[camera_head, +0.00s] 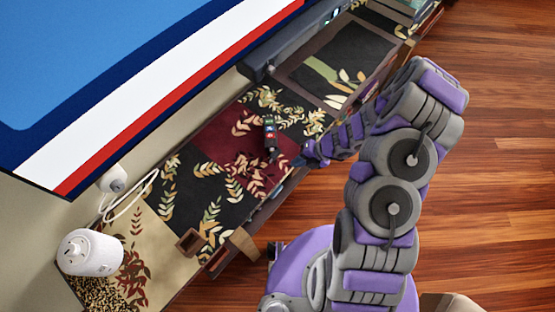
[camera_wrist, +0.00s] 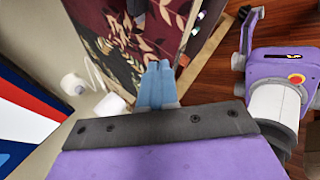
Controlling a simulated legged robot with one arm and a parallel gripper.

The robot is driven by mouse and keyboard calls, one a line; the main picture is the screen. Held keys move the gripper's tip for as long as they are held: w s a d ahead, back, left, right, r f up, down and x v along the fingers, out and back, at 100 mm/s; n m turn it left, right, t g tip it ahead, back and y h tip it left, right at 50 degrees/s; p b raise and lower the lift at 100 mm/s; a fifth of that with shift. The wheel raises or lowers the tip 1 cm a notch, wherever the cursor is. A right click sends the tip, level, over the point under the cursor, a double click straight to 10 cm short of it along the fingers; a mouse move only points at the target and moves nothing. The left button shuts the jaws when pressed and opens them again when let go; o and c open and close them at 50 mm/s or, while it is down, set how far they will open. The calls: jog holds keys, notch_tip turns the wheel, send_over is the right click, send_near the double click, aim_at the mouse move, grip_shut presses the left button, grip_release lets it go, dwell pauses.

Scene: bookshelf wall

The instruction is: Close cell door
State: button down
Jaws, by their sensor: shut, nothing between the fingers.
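A long low cabinet (camera_head: 222,200) with a leaf-patterned top runs diagonally through the head view. A tan wooden panel (camera_head: 242,244) sticks out from its front side near the lower end. It looks like an open cell door, though I cannot be sure. In the wrist view, a wooden strip (camera_wrist: 212,58) sticks out beside an open cell holding small items (camera_wrist: 196,22). My gripper (camera_head: 303,161) is over the cabinet's front edge, up along it from the panel and apart from it. Its light blue fingers (camera_wrist: 158,80) are together and empty.
A small dark device (camera_head: 270,138) lies on the cabinet top near my gripper. A brown square holder (camera_head: 190,242) and a white cylinder (camera_head: 90,252) stand toward the lower end. A large blue, white and red panel (camera_head: 130,80) rises behind. The wooden floor (camera_head: 490,150) is clear at right.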

jog(key=a+f+m+b, duration=0.1)
jog(key=f+m, duration=0.1)
jog(key=a+f+m, duration=0.2)
jog(key=f, duration=0.1)
jog(key=a+f+m+b, duration=0.1)
jog(key=f+m, duration=0.1)
jog(key=f, duration=0.1)
jog(key=shift+w+a+b, duration=0.25)
jog(key=shift+w+b, duration=0.05)
jog(key=shift+b, duration=0.05)
jog(key=shift+w+a+b, duration=0.3)
jog(key=shift+w+a, duration=0.5)
jog(key=shift+w, duration=0.05)
jog(key=shift+w+a+r, duration=0.15)
jog(key=shift+w+a, duration=0.35)
jog(key=shift+a, duration=0.2)
jog(key=shift+m, duration=0.4)
jog(key=shift+a, duration=0.1)
